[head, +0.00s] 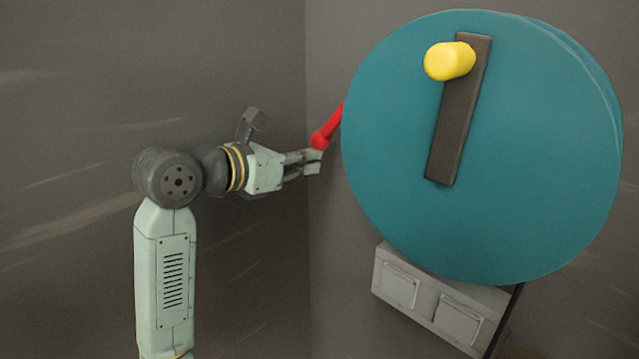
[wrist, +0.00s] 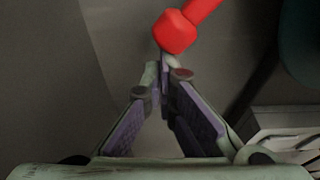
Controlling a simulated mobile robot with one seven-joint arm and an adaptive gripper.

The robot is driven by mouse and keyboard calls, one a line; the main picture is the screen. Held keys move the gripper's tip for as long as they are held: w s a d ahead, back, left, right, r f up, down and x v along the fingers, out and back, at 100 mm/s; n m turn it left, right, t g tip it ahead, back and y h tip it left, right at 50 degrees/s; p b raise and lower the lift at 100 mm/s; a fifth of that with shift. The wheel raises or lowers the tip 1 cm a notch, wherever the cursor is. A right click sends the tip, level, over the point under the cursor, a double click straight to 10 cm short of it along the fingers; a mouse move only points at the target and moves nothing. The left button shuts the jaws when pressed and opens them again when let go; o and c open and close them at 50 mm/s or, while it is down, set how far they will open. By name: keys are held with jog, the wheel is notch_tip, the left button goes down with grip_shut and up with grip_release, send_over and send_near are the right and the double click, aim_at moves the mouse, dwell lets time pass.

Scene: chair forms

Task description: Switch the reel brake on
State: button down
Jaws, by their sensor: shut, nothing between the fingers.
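The reel is a large teal disc (head: 530,170) with a dark crank bar (head: 457,125) and a yellow knob (head: 449,61) on its face. A red lever (head: 326,134) sticks out from behind the reel's left edge, pointing down and left. Its rounded end also shows at the top of the wrist view (wrist: 174,32). My gripper (head: 316,162) is shut and empty, its fingertips close by the lever's end. In the wrist view the fingertips (wrist: 166,68) meet just below the red end. I cannot tell whether they touch it. The lever's base is hidden behind the reel.
A grey box with two panels (head: 440,300) sits below the reel, and its edge shows at the lower right of the wrist view. Plain grey walls stand behind. The space left of the reel around my arm is free.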

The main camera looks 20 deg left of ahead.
jog(key=shift+w+a+r+m+y, duration=0.15)
jog(key=shift+w+a+r+m, duration=0.05)
jog(key=shift+a+r+m, duration=0.25)
jog(key=shift+w+a+r+m+y, duration=0.15)
jog(key=shift+a+r+m, duration=0.2)
jog(key=shift+a+m, duration=0.1)
jog(key=shift+f, duration=0.1)
jog(key=s+a+f+b, duration=0.1)
jog(key=s+a+b, duration=0.2)
jog(key=s, duration=0.5)
jog(key=shift+s+a+f, duration=0.25)
jog(key=shift+s+a, duration=0.05)
